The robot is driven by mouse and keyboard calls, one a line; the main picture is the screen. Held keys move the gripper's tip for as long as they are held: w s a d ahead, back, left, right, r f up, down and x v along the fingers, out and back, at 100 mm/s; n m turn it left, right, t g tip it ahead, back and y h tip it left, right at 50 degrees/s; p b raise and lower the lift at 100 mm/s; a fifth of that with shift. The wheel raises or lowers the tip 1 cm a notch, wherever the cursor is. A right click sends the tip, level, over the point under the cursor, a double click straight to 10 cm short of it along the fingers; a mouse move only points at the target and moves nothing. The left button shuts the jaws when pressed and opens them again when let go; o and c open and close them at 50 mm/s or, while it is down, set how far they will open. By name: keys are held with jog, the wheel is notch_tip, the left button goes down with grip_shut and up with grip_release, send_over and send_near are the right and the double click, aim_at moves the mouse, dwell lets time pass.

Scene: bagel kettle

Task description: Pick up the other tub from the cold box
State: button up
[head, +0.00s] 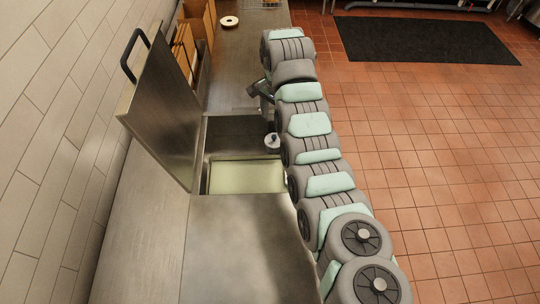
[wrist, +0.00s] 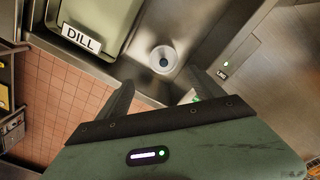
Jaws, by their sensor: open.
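The cold box (head: 237,130) is a steel well in the counter with its lid (head: 165,110) standing open on the left. In it, a pale green tub (head: 246,177) fills the near part. In the wrist view, a green tub (wrist: 112,22) with a white DILL label sits at the upper left. Beside it the box floor is bare around a round metal fitting (wrist: 163,58). My gripper (wrist: 163,90) is open and empty, its two dark fingers apart. It is not touching the tub. In the head view my arm partly hides the gripper and the box's right edge.
Brown cartons or boards (head: 190,45) stand behind the lid against the wall. A small round item (head: 229,21) lies on the far counter. The near counter (head: 235,250) is clear. A black mat (head: 425,40) lies on the tiled floor at the right.

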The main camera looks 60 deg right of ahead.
aim_at(274, 140)
notch_tip(274, 140, down, 2)
jog(key=shift+f+b, duration=0.2)
jog(key=shift+b, duration=0.25)
notch_tip(274, 140, down, 5)
jog(key=shift+r+p, duration=0.1)
jog(key=shift+p, duration=0.2)
jog(key=shift+w+f, duration=0.2)
jog(key=shift+f, duration=0.75)
jog(key=shift+w+f, duration=0.2)
jog(key=shift+f, duration=0.7)
notch_tip(274, 140, down, 2)
jog(key=shift+c, duration=0.4)
jog(key=c, duration=1.2)
